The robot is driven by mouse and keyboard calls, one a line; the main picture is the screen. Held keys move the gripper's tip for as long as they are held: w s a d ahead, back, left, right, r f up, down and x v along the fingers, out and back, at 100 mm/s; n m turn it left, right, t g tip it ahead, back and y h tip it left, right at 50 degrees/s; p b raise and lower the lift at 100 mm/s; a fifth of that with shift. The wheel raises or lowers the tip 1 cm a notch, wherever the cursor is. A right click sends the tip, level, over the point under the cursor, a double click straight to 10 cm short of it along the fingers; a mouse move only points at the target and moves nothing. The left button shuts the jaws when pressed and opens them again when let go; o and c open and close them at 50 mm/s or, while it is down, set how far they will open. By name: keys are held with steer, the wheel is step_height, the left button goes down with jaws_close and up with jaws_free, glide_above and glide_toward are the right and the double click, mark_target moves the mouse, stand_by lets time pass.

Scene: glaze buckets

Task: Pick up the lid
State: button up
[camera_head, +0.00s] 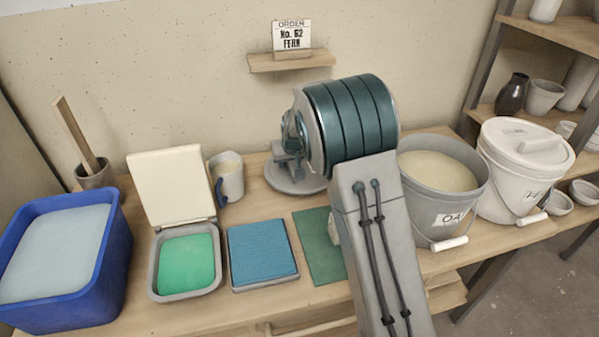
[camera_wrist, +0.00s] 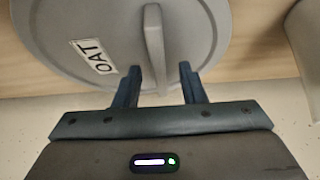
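A round grey lid (camera_wrist: 110,28) labelled OAT fills the upper left of the wrist view. A raised bar handle (camera_wrist: 153,35) crosses its middle. In the head view the lid (camera_head: 295,184) lies on the wooden table, partly hidden by my arm. My gripper (camera_wrist: 160,66) is open over the lid, with one finger on each side of the handle's near end. I cannot tell whether the fingers touch it. A grey bucket (camera_head: 440,208) with a partly hidden label beginning OA stands open right of my arm, full of cream glaze.
A white bucket (camera_head: 500,190) with its own lid stands at the right. A mug (camera_head: 229,177) and propped cream panel (camera_head: 170,186) stand left of the grey lid.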

steer(key=shift+w+f, duration=0.1)
steer(key=shift+f, duration=0.05)
jaws_close()
